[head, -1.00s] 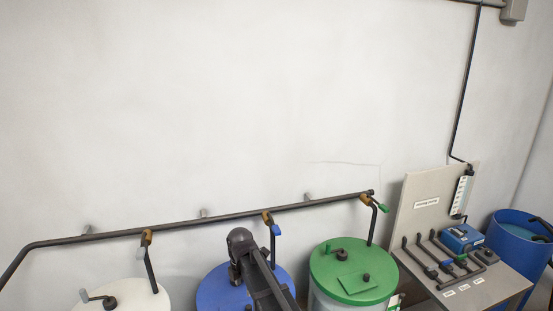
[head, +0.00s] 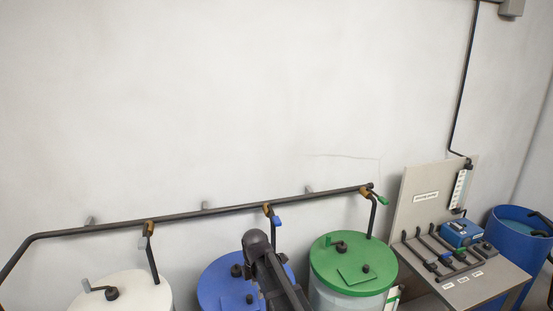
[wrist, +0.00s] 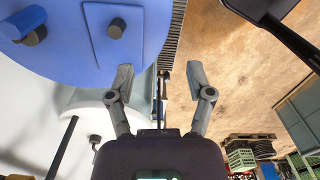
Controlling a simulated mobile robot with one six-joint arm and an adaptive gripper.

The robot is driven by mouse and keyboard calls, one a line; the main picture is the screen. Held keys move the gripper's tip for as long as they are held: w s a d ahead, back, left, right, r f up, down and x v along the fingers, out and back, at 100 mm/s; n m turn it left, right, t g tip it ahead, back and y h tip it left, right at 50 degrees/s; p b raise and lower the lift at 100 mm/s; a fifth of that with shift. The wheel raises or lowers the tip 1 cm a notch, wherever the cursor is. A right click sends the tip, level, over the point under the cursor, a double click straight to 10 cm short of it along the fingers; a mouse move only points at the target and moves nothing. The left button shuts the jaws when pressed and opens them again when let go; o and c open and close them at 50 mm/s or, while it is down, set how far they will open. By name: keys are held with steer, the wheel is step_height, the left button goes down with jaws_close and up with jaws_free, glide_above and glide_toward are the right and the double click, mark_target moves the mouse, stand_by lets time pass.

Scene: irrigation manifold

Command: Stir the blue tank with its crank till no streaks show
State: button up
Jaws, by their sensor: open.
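The blue tank's round lid (head: 212,291) shows at the bottom middle in the head view, partly behind my arm. A dark round hub (head: 237,270) and a knob (head: 249,298) stand on it; the crank's handle cannot be made out there. In the wrist view the blue lid (wrist: 75,55) fills the upper left. It carries a hatch with a dark knob (wrist: 117,28) and a blue cylinder with a dark piece, perhaps the crank (wrist: 30,25). My gripper (wrist: 160,80) is open and empty, beside the lid's edge and apart from the crank. The tank's contents and any streaks are hidden.
A white tank (head: 140,290) stands left and a green-lidded tank (head: 325,260) right, both with cranks. A dark pipe (head: 190,216) with valve levers runs along the wall behind. A bench (head: 490,290) with levers and an open blue barrel (head: 515,235) stand at the right.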

steer(key=s+d+f+m+b, duration=0.6)
steer(key=d+f+m+b, duration=0.1)
steer(key=d+m, duration=0.4)
steer(key=s+d+f+m+b, duration=0.6)
steer(key=d+f+m+b, duration=0.1)
steer(key=d+m, duration=0.5)
steer(key=shift+s+f, duration=0.35)
steer(key=shift+f, duration=0.2)
steer(key=shift+d, duration=0.1)
steer(key=shift+c, duration=0.8)
steer(key=shift+s, duration=0.15)
